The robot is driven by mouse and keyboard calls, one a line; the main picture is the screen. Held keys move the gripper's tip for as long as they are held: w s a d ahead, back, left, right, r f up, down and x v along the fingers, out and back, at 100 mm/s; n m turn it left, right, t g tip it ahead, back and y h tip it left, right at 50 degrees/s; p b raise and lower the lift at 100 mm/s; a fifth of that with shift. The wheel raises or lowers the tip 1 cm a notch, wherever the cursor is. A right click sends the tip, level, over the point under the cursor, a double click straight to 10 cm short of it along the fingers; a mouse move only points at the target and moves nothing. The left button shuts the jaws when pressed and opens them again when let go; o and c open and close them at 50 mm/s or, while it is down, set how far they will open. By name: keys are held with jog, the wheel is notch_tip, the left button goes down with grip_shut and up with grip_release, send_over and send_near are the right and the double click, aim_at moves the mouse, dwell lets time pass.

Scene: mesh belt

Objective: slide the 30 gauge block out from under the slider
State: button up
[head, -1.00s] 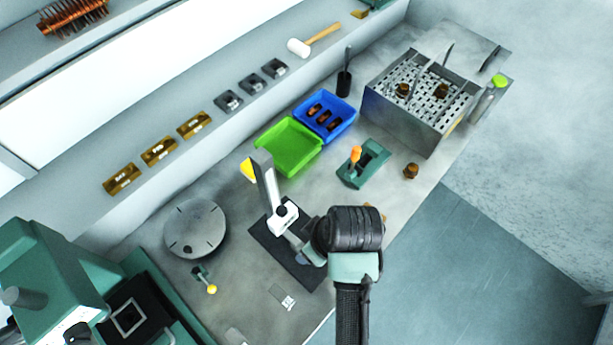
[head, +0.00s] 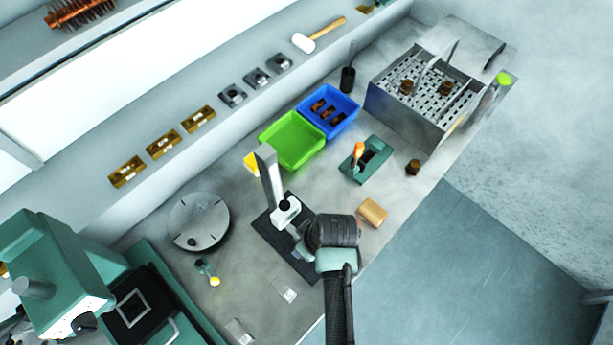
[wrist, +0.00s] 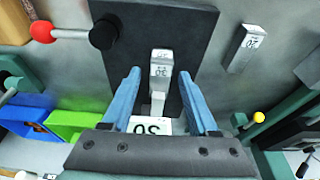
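The height gauge stands on a black base plate (head: 268,229), with an upright column (head: 268,172) and a white slider (head: 285,212). In the wrist view, a pale metal block (wrist: 161,68) with printed digits, apparently the 30 gauge block, is over the black plate (wrist: 190,28). A white part (wrist: 150,126) reading 30 upside down shows nearer the palm, apparently the slider. My gripper (wrist: 159,74) is open, one blue finger on each side of the block with visible gaps. The contact between block and slider is unclear. In the head view, my wrist hides the block.
Another gauge block (wrist: 243,48) lies beside the plate. A red-ball rod (wrist: 41,32) and black knob (wrist: 103,33) show at the plate's left in the wrist view. Around the gauge are a round disc (head: 198,222), a green tray (head: 292,140) and a tan piece (head: 373,212).

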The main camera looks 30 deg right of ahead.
grip_shut()
dwell(1.2)
